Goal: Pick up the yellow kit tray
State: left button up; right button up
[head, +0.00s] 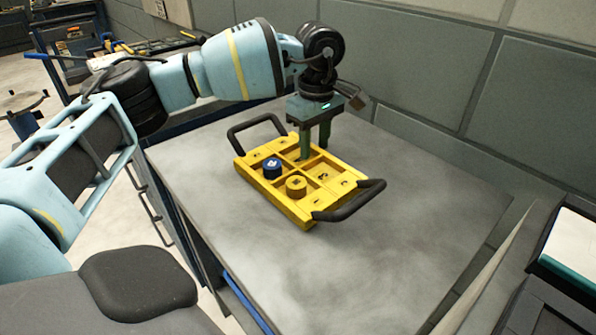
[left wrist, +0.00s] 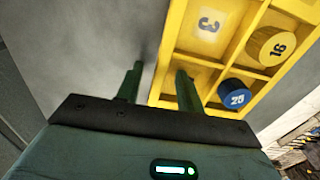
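The yellow kit tray (head: 273,196) lies flat on a grey worktop, with a black handle at its far left end (head: 256,127) and another at its near right end (head: 352,201). It holds a blue disc (head: 272,168) and a yellow disc (head: 296,187); in the left wrist view the blue disc (left wrist: 235,92) reads 25 and the yellow one (left wrist: 271,46) reads 16. My left gripper (head: 314,152) points down at the tray's far long side. Its fingers (left wrist: 159,70) are apart, one on each side of that wall. Contact cannot be told. My right gripper is out of view.
The grey worktop (head: 400,250) is clear around the tray. A grey panelled wall (head: 420,75) stands behind it. A dark-edged case or bin (head: 570,245) is at the right. A blue bench with tools (head: 75,40) is at the far left.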

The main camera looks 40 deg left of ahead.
pick_arm(q)
grip_shut()
dwell(1.4)
